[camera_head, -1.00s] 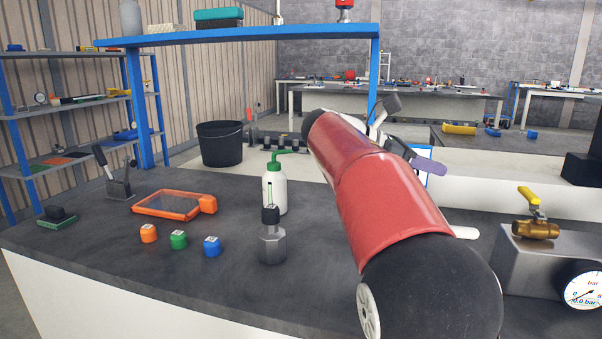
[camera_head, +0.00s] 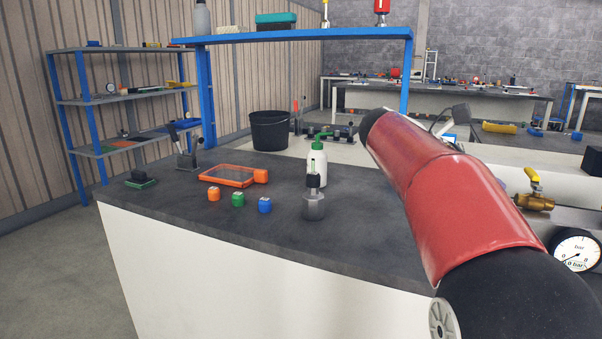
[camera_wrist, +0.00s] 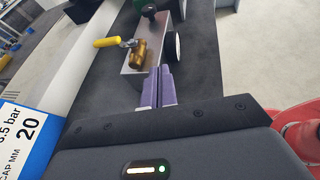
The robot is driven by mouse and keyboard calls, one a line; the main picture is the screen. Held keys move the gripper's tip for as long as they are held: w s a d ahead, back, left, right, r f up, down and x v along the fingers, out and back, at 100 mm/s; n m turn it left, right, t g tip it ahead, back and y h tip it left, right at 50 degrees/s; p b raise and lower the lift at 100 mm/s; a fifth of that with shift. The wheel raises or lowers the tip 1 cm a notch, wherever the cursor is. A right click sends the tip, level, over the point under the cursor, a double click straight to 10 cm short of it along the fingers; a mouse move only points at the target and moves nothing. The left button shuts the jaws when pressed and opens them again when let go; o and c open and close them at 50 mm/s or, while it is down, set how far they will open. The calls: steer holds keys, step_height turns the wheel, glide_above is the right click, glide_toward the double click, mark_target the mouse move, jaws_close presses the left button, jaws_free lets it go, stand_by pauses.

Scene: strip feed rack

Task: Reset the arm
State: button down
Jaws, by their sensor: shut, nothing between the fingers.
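My red and black arm (camera_head: 450,195) reaches forward over the right part of the dark bench top in the head view. My gripper shows in the wrist view, where its two purple fingers (camera_wrist: 157,88) lie together, shut and with nothing between them. Beyond the fingertips, in the wrist view, is a brass valve with a yellow handle (camera_wrist: 138,54) on a grey block.
A pressure gauge (camera_head: 575,250) is at right. A blue-white sign (camera_wrist: 22,138) shows in the wrist view.

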steer(key=s+a+f+m+t+y, duration=0.3)
steer(key=s+a+f+m+y, duration=0.3)
steer(key=s+f, duration=0.4)
steer(key=s+a+f+m+t+y, duration=0.4)
steer(key=s+a+f+m+y, duration=0.3)
steer(key=f, duration=0.6)
steer(key=s+a+m, duration=0.2)
steer(key=s+a, duration=0.1)
steer(key=shift+s+a+f+m, duration=0.25)
steer(key=shift+a+f+m, duration=0.05)
steer(key=shift+a, duration=0.1)
